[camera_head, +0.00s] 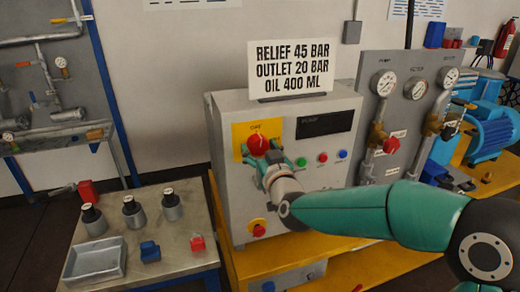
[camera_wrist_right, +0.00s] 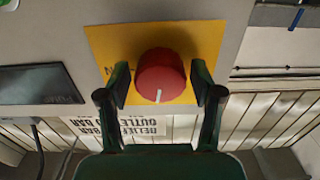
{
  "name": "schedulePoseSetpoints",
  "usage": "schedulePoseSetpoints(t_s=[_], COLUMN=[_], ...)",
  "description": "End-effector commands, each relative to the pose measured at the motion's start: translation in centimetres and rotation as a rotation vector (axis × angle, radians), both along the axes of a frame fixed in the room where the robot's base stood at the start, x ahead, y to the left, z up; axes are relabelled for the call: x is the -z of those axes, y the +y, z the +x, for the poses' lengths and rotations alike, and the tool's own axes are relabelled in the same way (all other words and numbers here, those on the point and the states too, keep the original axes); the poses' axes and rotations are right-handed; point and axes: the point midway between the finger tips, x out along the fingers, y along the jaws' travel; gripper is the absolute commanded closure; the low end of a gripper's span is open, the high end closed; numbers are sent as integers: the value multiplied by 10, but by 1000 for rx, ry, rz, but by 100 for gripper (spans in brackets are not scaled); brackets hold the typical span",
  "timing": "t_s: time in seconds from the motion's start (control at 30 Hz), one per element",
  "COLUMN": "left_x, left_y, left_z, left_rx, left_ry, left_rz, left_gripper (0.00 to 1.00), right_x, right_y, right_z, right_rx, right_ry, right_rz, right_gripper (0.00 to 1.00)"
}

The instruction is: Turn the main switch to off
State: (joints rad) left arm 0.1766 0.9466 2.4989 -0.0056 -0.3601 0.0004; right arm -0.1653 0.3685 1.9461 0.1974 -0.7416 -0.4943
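The main switch is a red round knob (camera_head: 258,144) on a yellow plate (camera_head: 240,133) at the upper left of the grey cabinet's front. In the right wrist view the knob (camera_wrist_right: 161,72) shows a white mark at its lower edge, towards the inverted sign, so it points upward on the cabinet. Lettering on the plate is too small or covered to read. My right gripper (camera_head: 264,157) is at the knob, with one finger on each side. In the wrist view the open fingers (camera_wrist_right: 161,86) show narrow gaps to the knob. My left gripper is out of view.
The grey cabinet (camera_head: 222,185) also has a dark display (camera_head: 325,124), small coloured buttons (camera_head: 322,157) and a lower red knob (camera_head: 258,230). A sign (camera_head: 291,66) stands on top. A side table (camera_head: 187,252) with bottles and a tray is left; gauges (camera_head: 415,88) and pipes are right.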

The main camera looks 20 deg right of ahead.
Motion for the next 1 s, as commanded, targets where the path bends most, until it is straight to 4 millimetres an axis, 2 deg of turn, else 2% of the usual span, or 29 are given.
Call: schedulePoseSetpoints(t_s=[0.03,0.23,0.37,0.63,0.9,0.93,1.0], left_x=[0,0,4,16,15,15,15], left_y=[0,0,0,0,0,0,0], left_z=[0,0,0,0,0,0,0], left_rx=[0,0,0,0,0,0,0], left_ry=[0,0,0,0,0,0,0], left_rz=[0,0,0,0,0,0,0], left_gripper=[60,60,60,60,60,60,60], right_x=[0,0,1,1,0,0,0], right_y=[0,0,0,-1,-1,-1,-1], right_z=[0,0,0,0,0,0,0], right_rx=[0,0,1,1,0,0,0], right_ry=[0,0,-2,-9,-8,-8,-8], right_rz=[0,0,-24,-191,-202,-202,-202], right_gripper=[48,82,82,82,82,45,34])
